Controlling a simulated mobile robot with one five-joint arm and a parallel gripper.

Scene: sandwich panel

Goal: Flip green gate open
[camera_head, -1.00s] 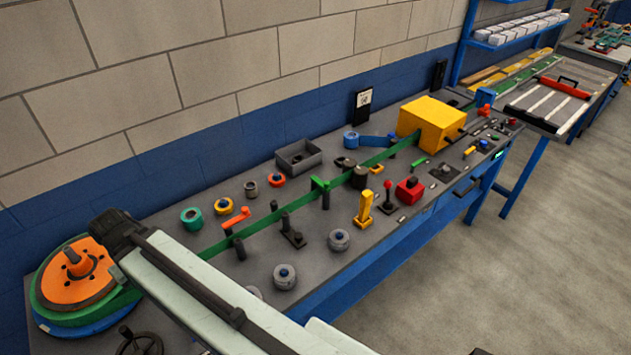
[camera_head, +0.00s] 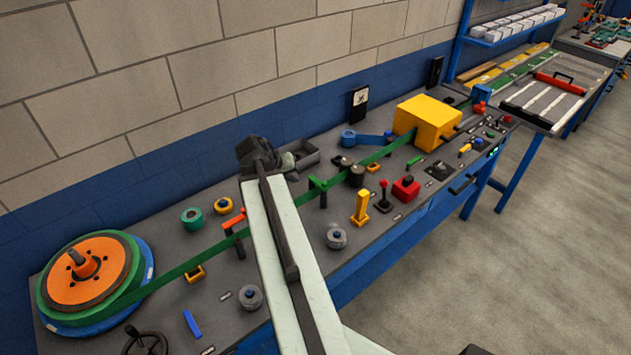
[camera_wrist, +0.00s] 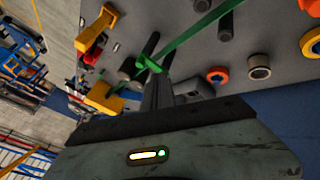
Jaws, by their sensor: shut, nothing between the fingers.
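The green gate (camera_head: 317,185) is a small green lever on a dark post beside the green strip (camera_head: 200,258), in the middle of the bench. It also shows in the wrist view (camera_wrist: 149,64), just beyond my fingertips. My gripper (camera_head: 262,155) is shut and empty, in the head view left of the gate and above the bench; my arm hides part of the bench and strip. In the wrist view my gripper (camera_wrist: 157,85) points towards the gate. Whether it touches the gate I cannot tell.
An orange lever (camera_head: 233,222) stands left of my arm. A yellow lever (camera_head: 361,207), a red-knobbed stick (camera_head: 383,196) and a red block (camera_head: 405,189) stand to the right. A grey tray (camera_head: 308,158) lies behind. A yellow box (camera_head: 426,122) covers the strip farther along.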

